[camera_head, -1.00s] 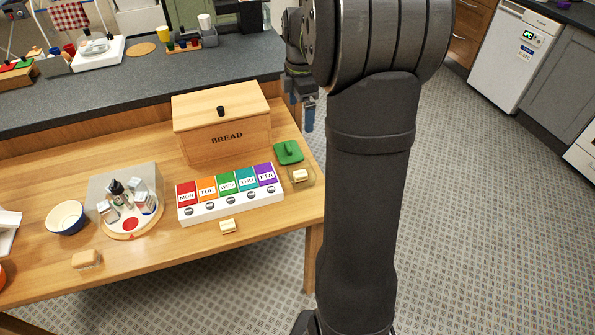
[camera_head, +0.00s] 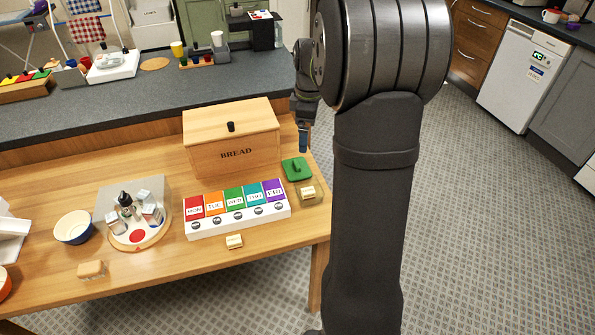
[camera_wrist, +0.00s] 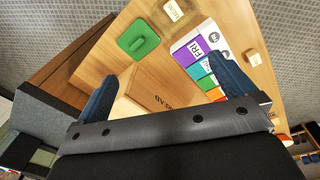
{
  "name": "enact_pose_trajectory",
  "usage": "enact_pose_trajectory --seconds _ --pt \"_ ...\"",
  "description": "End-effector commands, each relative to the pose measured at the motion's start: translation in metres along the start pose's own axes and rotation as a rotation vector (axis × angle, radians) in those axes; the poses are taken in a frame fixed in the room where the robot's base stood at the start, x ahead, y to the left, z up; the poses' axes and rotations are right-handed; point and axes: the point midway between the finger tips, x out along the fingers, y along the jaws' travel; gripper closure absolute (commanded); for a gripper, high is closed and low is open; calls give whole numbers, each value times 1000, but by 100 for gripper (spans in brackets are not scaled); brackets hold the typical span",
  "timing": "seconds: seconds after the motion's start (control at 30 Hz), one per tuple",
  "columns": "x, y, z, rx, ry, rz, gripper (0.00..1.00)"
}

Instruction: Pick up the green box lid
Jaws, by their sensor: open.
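The green box lid (camera_head: 297,170) lies flat on the wooden table, right of the bread box, with its raised handle up. It also shows in the wrist view (camera_wrist: 138,40), above the space between my fingers. A small clear box (camera_head: 316,187) with a cream block in it stands just in front of the lid; it is at the top edge of the wrist view (camera_wrist: 172,12). My gripper (camera_head: 303,143) is partly hidden behind my arm, above and slightly behind the lid. In the wrist view my gripper (camera_wrist: 165,85) has its two blue fingers spread wide, with nothing between them held.
The wooden bread box (camera_head: 232,143) stands close left of the lid. A white pill organizer (camera_head: 238,222) with coloured day lids is in front of it. A round tray (camera_head: 137,241) with bottles and a bowl (camera_head: 74,228) are farther left. The table's right edge is near the lid.

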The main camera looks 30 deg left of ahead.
Motion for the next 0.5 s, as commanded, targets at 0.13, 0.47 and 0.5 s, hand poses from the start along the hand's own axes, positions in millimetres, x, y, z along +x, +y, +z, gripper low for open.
enact_pose_trajectory --seconds 0.13,0.47,0.5 --pt "18 13 -6 318 32 44 0" --pt "49 35 -18 941 134 100 0" --pt "51 37 -19 986 144 103 0"
